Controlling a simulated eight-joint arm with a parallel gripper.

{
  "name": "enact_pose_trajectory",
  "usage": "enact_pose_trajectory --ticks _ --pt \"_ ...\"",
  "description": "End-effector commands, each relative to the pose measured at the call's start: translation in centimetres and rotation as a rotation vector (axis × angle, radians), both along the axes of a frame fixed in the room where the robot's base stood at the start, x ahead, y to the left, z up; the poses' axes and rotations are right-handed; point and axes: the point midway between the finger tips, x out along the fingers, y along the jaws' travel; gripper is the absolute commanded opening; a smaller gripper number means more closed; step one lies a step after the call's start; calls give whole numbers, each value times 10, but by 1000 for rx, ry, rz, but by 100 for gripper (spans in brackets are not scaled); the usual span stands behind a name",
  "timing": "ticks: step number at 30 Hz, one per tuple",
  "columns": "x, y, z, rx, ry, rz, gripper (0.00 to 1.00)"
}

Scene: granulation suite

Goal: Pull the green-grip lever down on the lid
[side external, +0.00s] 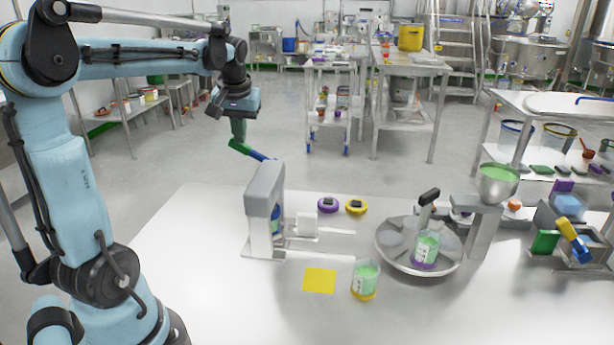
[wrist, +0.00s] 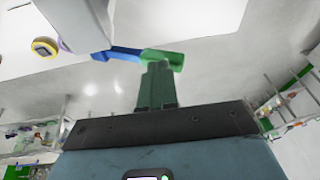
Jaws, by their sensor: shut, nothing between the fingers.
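The lever has a green grip (side external: 239,146) and a blue arm (side external: 262,157). The arm slopes down to the right, ending at or behind the top of a grey upright housing (side external: 266,178). In the wrist view the green grip (wrist: 162,58) lies across the fingertips, and the blue arm (wrist: 118,52) runs left toward the pale housing (wrist: 72,22). My gripper (side external: 238,138) points down, its dark green fingers shut with nothing between them. The fingertips (wrist: 155,66) meet the grip in both views; whether they touch it I cannot tell. I cannot make out a separate lid.
On the white table are a yellow square (side external: 319,280), a cup of green material (side external: 365,277), purple (side external: 328,205) and yellow (side external: 356,206) round pieces, and a round metal pan (side external: 385,255) with another cup. A yellow-and-blue lever (side external: 573,238) stands far right. The table's near left is clear.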

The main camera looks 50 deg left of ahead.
Motion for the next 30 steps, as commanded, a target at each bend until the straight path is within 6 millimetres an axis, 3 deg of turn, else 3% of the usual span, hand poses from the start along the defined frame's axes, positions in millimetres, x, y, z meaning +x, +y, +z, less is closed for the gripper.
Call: enact_pose_trajectory --ticks 18,30 --pt "-22 24 -40 -289 -293 6 0" --pt "-27 30 -63 -278 -286 -1 0"
